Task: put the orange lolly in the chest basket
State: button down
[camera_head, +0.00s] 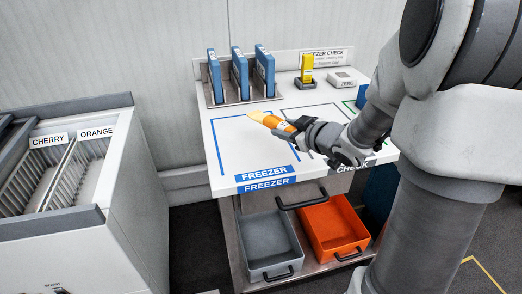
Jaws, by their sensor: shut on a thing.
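My gripper (296,129) is shut on an orange-and-yellow thing (265,119) with a paler far end. It looks like the orange lolly, but its full shape is partly hidden by the fingers. The gripper points left above the white worktop, by the blue-outlined FREEZER area; I cannot tell how high it is. The chest (112,190) stands open at the left. Its wire basket labelled ORANGE (80,172) is on the right, beside the basket labelled CHERRY (35,180). The gripper is well apart from both baskets. The basket bottoms are hard to see.
Several blue upright packs (239,75) stand in a rack at the worktop's back left. A yellow device (307,66) stands behind, next to a ZERO block (342,79). A grey bin (268,245) and an orange bin (334,228) sit below. A gap separates chest and worktop.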

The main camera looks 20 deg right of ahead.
jog(key=b, duration=0.2)
send_over(264, 154)
notch_tip(264, 154, down, 4)
jog(key=shift+r, duration=0.15)
jog(key=shift+f+b, duration=0.7)
jog(key=shift+f, duration=1.15)
jog(key=shift+f, duration=0.1)
jog(key=shift+f, duration=0.15)
jog(key=shift+c, duration=1.9)
grip_release()
jog(key=shift+s, duration=0.1)
